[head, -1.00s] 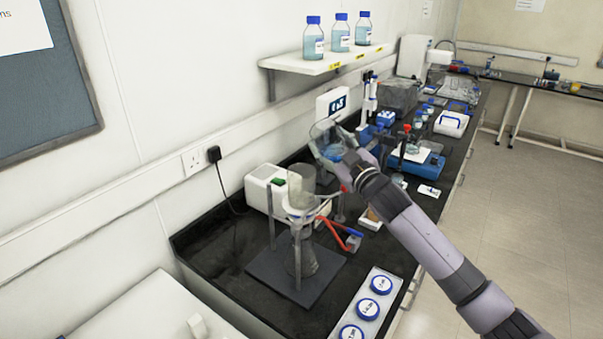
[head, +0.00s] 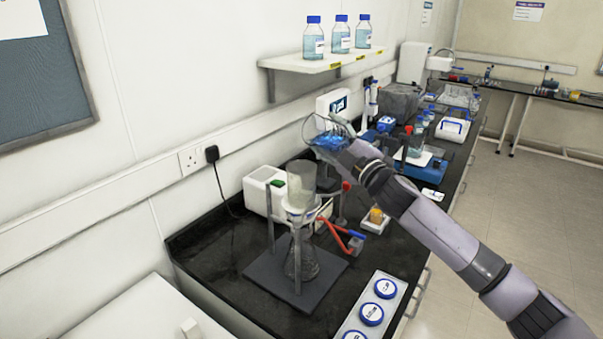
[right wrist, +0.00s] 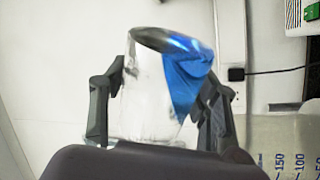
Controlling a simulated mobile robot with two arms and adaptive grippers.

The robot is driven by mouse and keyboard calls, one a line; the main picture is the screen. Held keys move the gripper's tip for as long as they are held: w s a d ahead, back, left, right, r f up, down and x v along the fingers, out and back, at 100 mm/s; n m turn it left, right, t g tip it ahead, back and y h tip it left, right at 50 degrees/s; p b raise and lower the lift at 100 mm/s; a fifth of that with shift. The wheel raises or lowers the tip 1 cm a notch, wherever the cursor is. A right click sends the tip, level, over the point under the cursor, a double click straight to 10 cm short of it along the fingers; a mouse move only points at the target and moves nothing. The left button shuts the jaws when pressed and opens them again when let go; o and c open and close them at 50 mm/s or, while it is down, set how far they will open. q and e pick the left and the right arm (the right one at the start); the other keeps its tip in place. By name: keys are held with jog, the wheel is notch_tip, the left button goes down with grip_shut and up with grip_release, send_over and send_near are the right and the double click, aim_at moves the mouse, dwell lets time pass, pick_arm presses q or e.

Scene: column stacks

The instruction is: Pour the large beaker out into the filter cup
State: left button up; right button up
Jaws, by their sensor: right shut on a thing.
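The large beaker (head: 325,133) is clear glass with blue liquid in it. My right gripper (head: 352,152) is shut on it and holds it in the air, above and just to the right of the filter cup. The beaker is tilted, its mouth towards the upper left. In the right wrist view the beaker (right wrist: 145,95) sits between the two fingers, with blue liquid against one side near the rim. The filter cup (head: 300,188) is a clear cylinder on top of a flask (head: 302,262) at a stand. No stream of liquid shows. The left gripper is not in view.
A white pump-like box (head: 263,190) stands behind the filter stand. A rack with blue lids (head: 372,312) is at the front. A shelf (head: 325,62) holds bottles. The bench left of the stand is clear.

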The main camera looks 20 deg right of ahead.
jog(key=shift+f+n+y+b, duration=0.25)
jog(key=shift+n+y+b, duration=0.15)
jog(key=shift+n+b, duration=0.4)
jog(key=shift+s+a+r+n+p, duration=0.15)
jog(key=shift+a+r+n+p, duration=0.15)
jog(key=shift+r+n, duration=0.15)
jog(key=shift+s+a+r+n+p, duration=0.1)
jog(key=shift+a+r+n+p, duration=0.15)
jog(key=shift+r+n, duration=0.2)
jog(key=shift+d+y, duration=0.1)
jog(key=shift+y, duration=0.3)
jog(key=shift+d+r+n, duration=0.25)
jog(key=shift+r+n, duration=0.1)
jog(key=shift+n, duration=0.05)
jog(key=shift+a+f+n+y, duration=0.15)
jog(key=shift+f+n+y, duration=0.2)
jog(key=shift+n, duration=0.75)
jog(key=shift+s+a+r+n+g+y+p, duration=0.15)
jog(key=shift+r+n+g+y+p, duration=0.15)
jog(key=shift+n, duration=0.25)
jog(key=shift+w+a+r+n+g+y+p, duration=0.1)
jog(key=shift+r+n+g+y+p, duration=0.15)
jog(key=shift+n, duration=0.3)
